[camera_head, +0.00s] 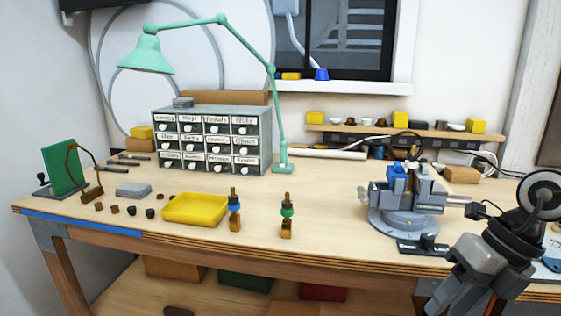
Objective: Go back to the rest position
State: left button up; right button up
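My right arm comes in at the lower right edge. My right gripper (458,296) hangs in front of the table's front edge, pointing down and to the left. Its lower end is close to or cut by the picture's bottom edge, so its finger opening is unclear. No object shows in it. My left arm and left gripper are not in view. The wooden workbench (330,215) stands in front of me. A grey vise (405,215) with a blue part (397,172) in its jaws stands on it, up and left of my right gripper.
A yellow tray (195,209), two small upright tools (235,212) (287,215) and a green board (62,170) are on the left and middle. A back shelf (395,131) holds small parts. The bench between tools and vise is clear.

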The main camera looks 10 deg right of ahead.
notch_tip(320, 180, down, 14)
jog(key=w+m+t+y, duration=0.1)
jog(key=m+t+y, duration=0.2)
jog(key=m+t, duration=1.35)
jog(key=s+a+f+m+g+h, duration=0.2)
jog(key=s+a+f+m+g, duration=0.1)
jog(key=a+f+m, duration=0.4)
jog(key=s+a+f+m+g+h, duration=0.2)
jog(key=s+a+f+m+g, duration=0.2)
jog(key=m, duration=0.6)
notch_tip(320, 180, down, 4)
jog(key=s+a, duration=0.2)
jog(key=a, duration=0.1)
jog(key=shift+h, duration=0.4)
jog(key=shift+d+r, duration=0.1)
jog(key=shift+r, duration=0.05)
